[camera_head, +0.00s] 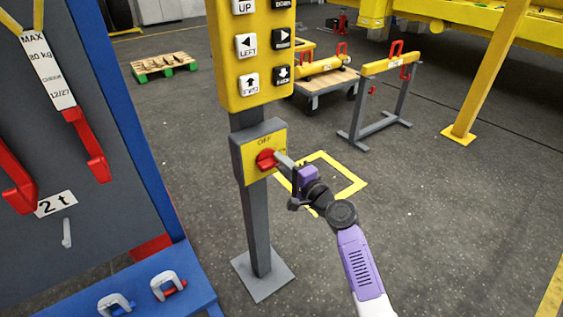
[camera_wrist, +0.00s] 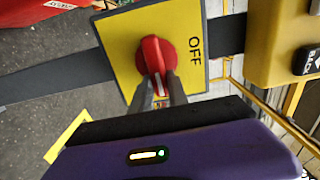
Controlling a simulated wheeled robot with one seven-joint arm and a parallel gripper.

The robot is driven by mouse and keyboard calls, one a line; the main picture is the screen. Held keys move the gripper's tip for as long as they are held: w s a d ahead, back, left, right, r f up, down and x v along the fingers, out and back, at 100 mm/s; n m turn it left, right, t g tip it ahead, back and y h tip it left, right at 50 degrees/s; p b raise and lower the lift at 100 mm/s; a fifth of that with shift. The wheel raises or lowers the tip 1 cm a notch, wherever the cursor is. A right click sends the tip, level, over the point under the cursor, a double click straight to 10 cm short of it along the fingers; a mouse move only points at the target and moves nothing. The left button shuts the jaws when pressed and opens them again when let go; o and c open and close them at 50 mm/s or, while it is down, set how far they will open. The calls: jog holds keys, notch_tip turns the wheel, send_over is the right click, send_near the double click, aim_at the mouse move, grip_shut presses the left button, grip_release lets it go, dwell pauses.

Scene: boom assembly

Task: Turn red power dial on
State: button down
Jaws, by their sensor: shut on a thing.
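The red power dial (camera_head: 266,159) sits on a yellow switch box (camera_head: 244,171) on a grey post, with the word OFF printed above it. In the wrist view the red dial (camera_wrist: 155,56) stands out from the yellow plate (camera_wrist: 120,38), and OFF reads sideways to its right. My gripper (camera_head: 281,160) reaches the dial from the right in the head view. In the wrist view my gripper (camera_wrist: 162,88) has its two grey fingers shut on the dial's handle end. The handle's tip shows between the fingers.
A yellow button panel (camera_head: 253,55) with direction buttons is mounted above the box. A blue-framed grey board (camera_head: 95,120) with red hooks stands at the left. Blue and white shackles (camera_head: 165,285) lie on its ledge. Open floor (camera_head: 440,200) lies to the right.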

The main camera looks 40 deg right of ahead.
jog(key=shift+f, duration=0.15)
dwell(0.3)
jog(key=c, duration=1.3)
grip_release()
jog(key=shift+s, duration=0.1)
jog(key=shift+s+a, duration=0.2)
jog(key=shift+s, duration=1.75)
jog(key=shift+s+a, duration=0.15)
jog(key=shift+s, duration=1.75)
